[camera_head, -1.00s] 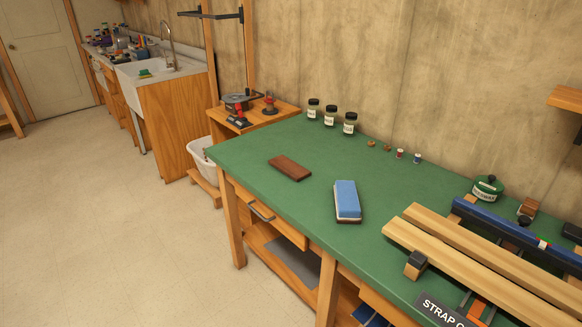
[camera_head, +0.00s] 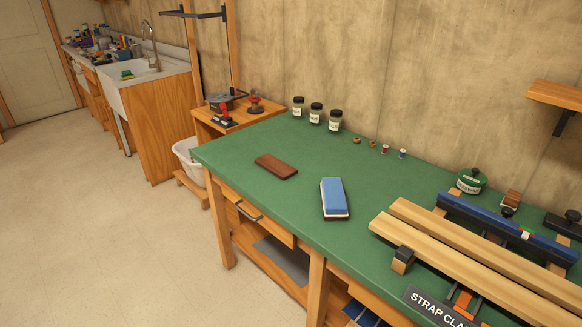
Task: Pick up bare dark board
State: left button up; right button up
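The bare dark board (camera_head: 276,166) is a small flat brown rectangle. It lies flat on the green bench top (camera_head: 235,150), towards the left end and near the front edge. Nothing rests on it. To its right lies a blue block on a dark base (camera_head: 335,196), apart from the board. Neither of my grippers shows in the head view.
Several small jars and spools line the back, among them a jar (camera_head: 335,120). Long light wooden bars in a clamp (camera_head: 450,238) fill the right side, with a green tin (camera_head: 471,181) behind. A sink (camera_head: 150,82) stands far left. Bench space around the board is clear.

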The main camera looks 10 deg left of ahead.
aim_at(283, 171)
jog(key=i+j+z, duration=0.2)
jog(key=j+z, duration=0.2)
jog(key=i+j+z, duration=0.1)
jog(key=j+z, duration=0.25)
